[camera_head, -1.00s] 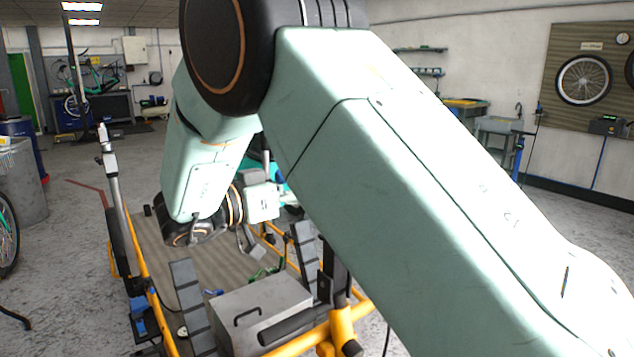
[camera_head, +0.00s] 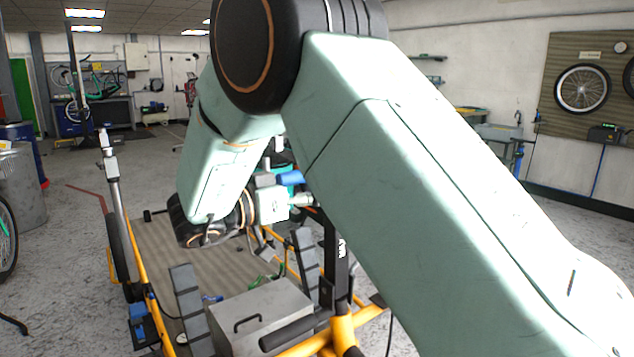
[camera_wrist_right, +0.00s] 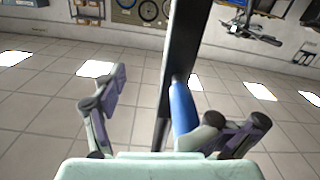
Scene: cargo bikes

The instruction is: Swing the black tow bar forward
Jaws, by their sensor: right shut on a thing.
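The black tow bar (camera_head: 338,252) stands upright at the near end of the yellow cargo bike frame in the head view; my right arm hides its upper part. In the right wrist view the dark bar (camera_wrist_right: 180,55) passes between the fingers, with a blue grip (camera_wrist_right: 183,108) beside it. My left gripper is not in view.
A grey metal box (camera_head: 262,318) with a black handle sits on the bike's bed (camera_head: 230,264), between black slatted ramps (camera_head: 190,305). A grey post (camera_head: 115,190) rises at the left. Open grey floor lies left of the bike. A workbench and sink stand far right.

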